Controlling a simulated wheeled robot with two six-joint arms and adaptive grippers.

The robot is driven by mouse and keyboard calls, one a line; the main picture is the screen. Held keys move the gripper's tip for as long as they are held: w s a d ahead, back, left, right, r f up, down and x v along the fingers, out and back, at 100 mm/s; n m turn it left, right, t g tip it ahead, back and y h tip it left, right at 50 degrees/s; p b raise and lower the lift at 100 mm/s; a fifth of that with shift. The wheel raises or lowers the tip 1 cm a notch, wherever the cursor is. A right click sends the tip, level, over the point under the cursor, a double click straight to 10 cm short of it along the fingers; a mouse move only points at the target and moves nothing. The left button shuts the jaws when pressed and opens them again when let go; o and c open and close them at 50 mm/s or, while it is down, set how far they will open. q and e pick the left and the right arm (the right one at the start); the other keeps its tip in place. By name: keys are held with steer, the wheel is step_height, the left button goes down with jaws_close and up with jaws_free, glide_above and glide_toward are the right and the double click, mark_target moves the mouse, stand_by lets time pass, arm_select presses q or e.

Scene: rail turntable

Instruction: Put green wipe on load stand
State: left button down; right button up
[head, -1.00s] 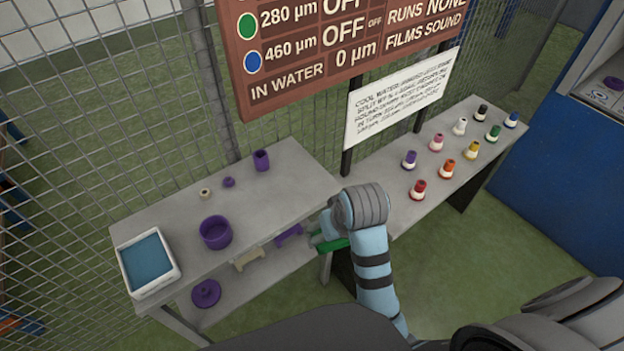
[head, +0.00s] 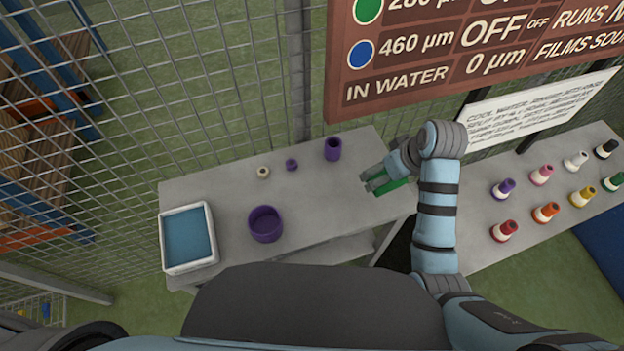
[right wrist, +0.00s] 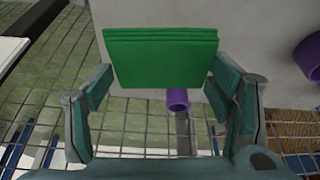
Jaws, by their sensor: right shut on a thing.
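The green wipe (head: 393,186) is a flat, layered green piece at the right end of the upper grey table. My right gripper (head: 376,183) is shut on it, and the arm hides part of both. In the right wrist view the wipe (right wrist: 160,58) spans the space between the two fingers, with the grey table top behind it. I cannot tell whether it touches the table. No load stand can be made out for certain. My left gripper is not in view.
The table (head: 330,215) bears a white tray (head: 188,267) of blue liquid, a purple bowl (head: 265,224), a purple cup (head: 333,149) and small pieces. Several coloured bottles stand on a right-hand bench (head: 480,255). A wire fence runs behind.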

mark_target(375, 176)
steer(key=w+n, duration=0.1)
steer(key=a+n+y, duration=0.1)
steer(key=n, duration=0.1)
steer(key=shift+w+a+r+b, duration=0.2)
steer(key=shift+w+r+b, duration=0.1)
steer(key=shift+w+b, duration=0.1)
steer(key=shift+g, duration=0.3)
steer(key=f, duration=0.2)
steer(key=w+f+b, duration=0.1)
steer(key=f, duration=0.4)
steer(key=shift+w+f, duration=0.3)
steer(key=shift+f, duration=0.05)
steer(key=f, duration=0.1)
steer(key=f+b, duration=0.1)
steer(key=shift+s+f, duration=0.2)
steer(key=shift+f, duration=0.2)
steer(key=shift+s, duration=0.1)
steer(key=shift+f, duration=0.2)
steer(key=o, duration=1)
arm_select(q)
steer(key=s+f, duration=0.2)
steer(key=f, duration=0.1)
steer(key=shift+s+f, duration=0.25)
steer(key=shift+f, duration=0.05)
arm_select(e)
steer(key=shift+r, duration=0.15)
